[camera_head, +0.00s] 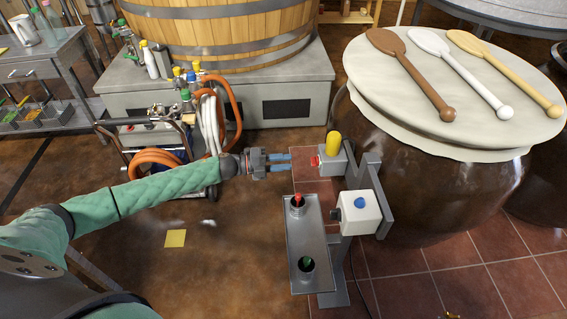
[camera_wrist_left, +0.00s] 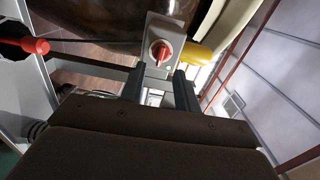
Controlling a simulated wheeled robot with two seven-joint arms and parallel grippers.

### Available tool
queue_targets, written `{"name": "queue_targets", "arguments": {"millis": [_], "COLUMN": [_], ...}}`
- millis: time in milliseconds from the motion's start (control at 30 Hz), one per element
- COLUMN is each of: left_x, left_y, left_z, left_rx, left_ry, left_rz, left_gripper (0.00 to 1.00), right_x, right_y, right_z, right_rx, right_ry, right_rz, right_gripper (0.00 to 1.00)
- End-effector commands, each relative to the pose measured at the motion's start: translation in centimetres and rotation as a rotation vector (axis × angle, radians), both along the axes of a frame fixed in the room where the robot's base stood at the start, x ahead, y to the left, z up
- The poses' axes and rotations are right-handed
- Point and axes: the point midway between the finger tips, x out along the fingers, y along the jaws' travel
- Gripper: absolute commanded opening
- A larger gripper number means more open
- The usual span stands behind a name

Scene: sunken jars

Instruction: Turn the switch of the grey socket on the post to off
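The grey socket (camera_head: 331,166) sits on the grey post (camera_head: 369,172), with a yellow plug (camera_head: 333,143) upright on top. Its red rotary switch (camera_head: 316,161) faces my left gripper. The left wrist view shows the grey socket (camera_wrist_left: 166,27), the red switch (camera_wrist_left: 160,52) and the yellow plug (camera_wrist_left: 196,55). My left gripper (camera_head: 290,162) is open and empty, its fingertips a short way left of the switch. In the left wrist view the switch shows just beyond and between the fingers (camera_wrist_left: 160,82). I cannot read the switch's setting. My right gripper is not in view.
A white socket box (camera_head: 360,212) with a blue knob is lower on the post. A grey tray (camera_head: 307,237) in front holds a red-topped and a green item. A large jar (camera_head: 430,180) with several paddles on its lid stands right. A hose cart (camera_head: 165,160) stands behind my left arm.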

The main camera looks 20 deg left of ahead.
Motion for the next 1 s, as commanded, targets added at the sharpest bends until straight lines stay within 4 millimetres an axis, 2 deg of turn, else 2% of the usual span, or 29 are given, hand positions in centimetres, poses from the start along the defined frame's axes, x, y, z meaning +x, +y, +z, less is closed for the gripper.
{"name": "queue_targets", "arguments": {"millis": [267, 700, 1000], "left_x": [0.1, 2.3, 2.4], "left_y": [-1.5, -6.6, -7.0], "left_z": [0.3, 0.3, 0.3], "left_rx": [-0.005, -0.006, -0.004], "left_ry": [-0.018, -0.018, -0.016], "left_rz": [-0.026, -0.025, -0.023], "left_gripper": [0.32, 0.32, 0.32], "right_x": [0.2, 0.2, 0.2], "right_y": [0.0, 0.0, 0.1], "right_z": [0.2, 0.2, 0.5], "right_rx": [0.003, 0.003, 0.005], "right_ry": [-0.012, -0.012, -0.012], "right_rz": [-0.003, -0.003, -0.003], "right_gripper": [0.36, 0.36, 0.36]}}
